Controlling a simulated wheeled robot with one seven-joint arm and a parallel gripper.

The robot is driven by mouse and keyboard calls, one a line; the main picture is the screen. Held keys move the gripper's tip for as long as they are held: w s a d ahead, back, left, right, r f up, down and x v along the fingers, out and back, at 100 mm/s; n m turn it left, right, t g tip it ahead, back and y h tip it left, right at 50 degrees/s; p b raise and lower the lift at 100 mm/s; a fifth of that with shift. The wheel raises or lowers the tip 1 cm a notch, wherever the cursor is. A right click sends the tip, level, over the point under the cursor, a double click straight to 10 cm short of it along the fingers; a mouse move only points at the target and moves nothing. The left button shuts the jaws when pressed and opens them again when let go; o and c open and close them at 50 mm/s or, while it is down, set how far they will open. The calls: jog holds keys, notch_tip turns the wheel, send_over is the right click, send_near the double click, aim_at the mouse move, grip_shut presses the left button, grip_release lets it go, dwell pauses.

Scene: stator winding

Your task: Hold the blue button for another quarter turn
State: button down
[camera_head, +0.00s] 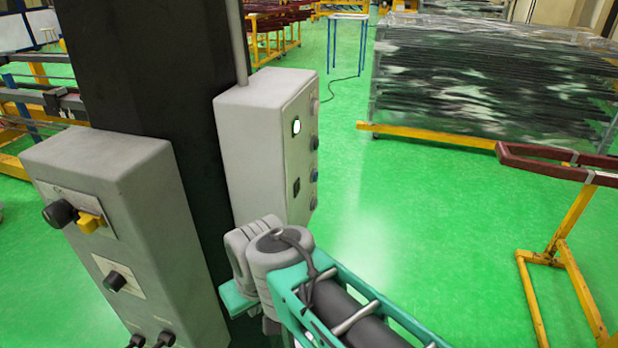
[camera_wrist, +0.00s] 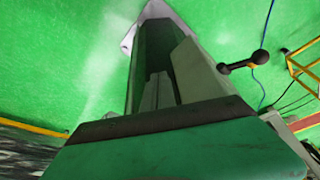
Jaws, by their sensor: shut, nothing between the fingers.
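The grey control box (camera_head: 265,150) stands upright on the dark column in the middle of the head view. Its narrow right face carries a vertical row of buttons, seen very obliquely. One of them looks blue (camera_head: 314,175), about two thirds of the way down. My arm's grey wrist joint is just below the box, and my fingertips cannot be made out there. In the wrist view, my gripper (camera_wrist: 157,88) appears shut and empty beyond its green housing. I cannot identify the blue button in the wrist view, nor tell any contact with it.
A second grey box (camera_head: 130,230) with black knobs and a yellow switch stands at left. A rack of dark coils (camera_head: 490,85) stands back right, and a yellow stand (camera_head: 565,230) at right. Green floor (camera_head: 420,230) lies open between. A black-knobbed lever (camera_wrist: 245,63) shows in the wrist view.

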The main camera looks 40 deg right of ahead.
aim_at(315, 176)
jog(key=w+d+r+m+t+p, duration=0.15)
jog(key=w+d, duration=0.25)
jog(key=d, duration=0.6)
jog(key=w+d+r+t+p, duration=0.1)
jog(key=w+d+r, duration=0.25)
jog(key=d, duration=0.65)
jog(key=s+d+r+n+t, duration=0.1)
jog(key=d+r+t, duration=0.1)
jog(key=d, duration=0.5)
jog(key=s+d+r+n+t+y, duration=0.1)
jog(key=d+r+n+t, duration=0.1)
jog(key=d, duration=0.5)
notch_tip(315, 176, up, 2)
jog(key=shift+d+r+t, duration=0.25)
jog(key=shift+t, duration=0.2)
jog(key=shift+w, duration=0.1)
jog(key=w+a+b, duration=0.1)
jog(key=w+a, duration=0.4)
jog(key=w, duration=0.2)
jog(key=shift+a+b, duration=0.25)
jog(key=shift+b, duration=0.05)
jog(key=shift+w+a, duration=0.25)
jog(key=shift+w, duration=0.05)
